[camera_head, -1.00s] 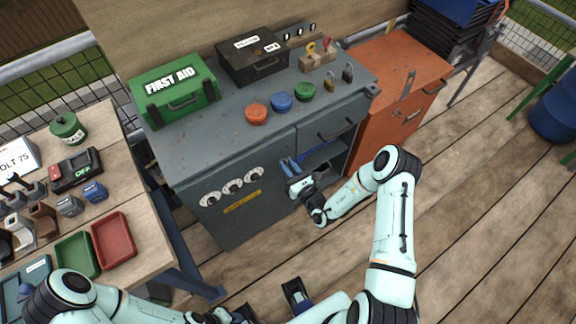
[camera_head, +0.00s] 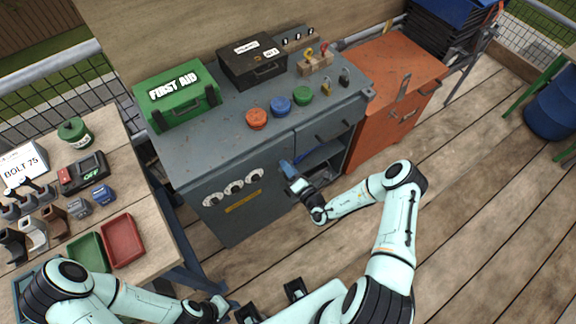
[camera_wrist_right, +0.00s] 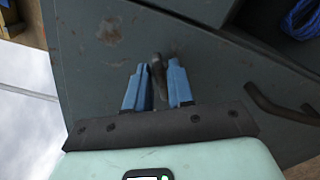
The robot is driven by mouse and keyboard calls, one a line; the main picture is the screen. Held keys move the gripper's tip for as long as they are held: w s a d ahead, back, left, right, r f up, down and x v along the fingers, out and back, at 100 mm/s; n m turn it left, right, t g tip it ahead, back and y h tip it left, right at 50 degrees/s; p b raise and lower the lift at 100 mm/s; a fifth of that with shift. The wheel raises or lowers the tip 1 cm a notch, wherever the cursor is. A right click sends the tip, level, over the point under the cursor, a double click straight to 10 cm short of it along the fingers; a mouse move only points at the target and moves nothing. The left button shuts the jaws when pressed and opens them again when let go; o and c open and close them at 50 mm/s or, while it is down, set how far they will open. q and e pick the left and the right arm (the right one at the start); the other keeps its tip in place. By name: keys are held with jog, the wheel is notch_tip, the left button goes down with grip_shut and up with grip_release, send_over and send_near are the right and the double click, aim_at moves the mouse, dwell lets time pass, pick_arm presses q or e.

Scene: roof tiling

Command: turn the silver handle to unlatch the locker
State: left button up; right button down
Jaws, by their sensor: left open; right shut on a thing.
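The locker is the grey cabinet with a dial-fronted door (camera_head: 225,215), and that door looks closed. The silver handle (camera_wrist_right: 158,70) is a short metal lever standing out from the grey door in the right wrist view. My right gripper (camera_head: 287,168) is at the right edge of the dial door. In the right wrist view its blue fingers (camera_wrist_right: 157,85) are shut around the handle, one on each side. In the head view the handle is hidden by the gripper. My left gripper (camera_head: 226,306) is low in the head view, away from the locker, and its fingers are hard to make out.
An open shelf (camera_head: 318,160) and a drawer (camera_head: 335,121) lie right of the dial door. A dark bar handle (camera_wrist_right: 275,105) is close to my right gripper. A wooden bench with trays (camera_head: 122,240) stands left. An orange cabinet (camera_head: 385,115) stands right.

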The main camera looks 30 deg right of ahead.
pick_arm(q)
jog(key=shift+w+r+p, duration=0.55)
jog(key=shift+r+p, duration=0.1)
jog(key=shift+r, duration=0.25)
pick_arm(e)
jog(key=shift+f+m, duration=0.15)
jog(key=shift+m, duration=2.75)
jog(key=c, duration=1.2)
grip_release()
pick_arm(q)
jog(key=shift+s+f+b, duration=0.45)
jog(key=shift+f+b, duration=0.15)
jog(key=shift+f, duration=0.15)
pick_arm(e)
jog(key=s+d, duration=0.1)
jog(key=s, duration=1.2)
jog(key=shift+s, duration=0.15)
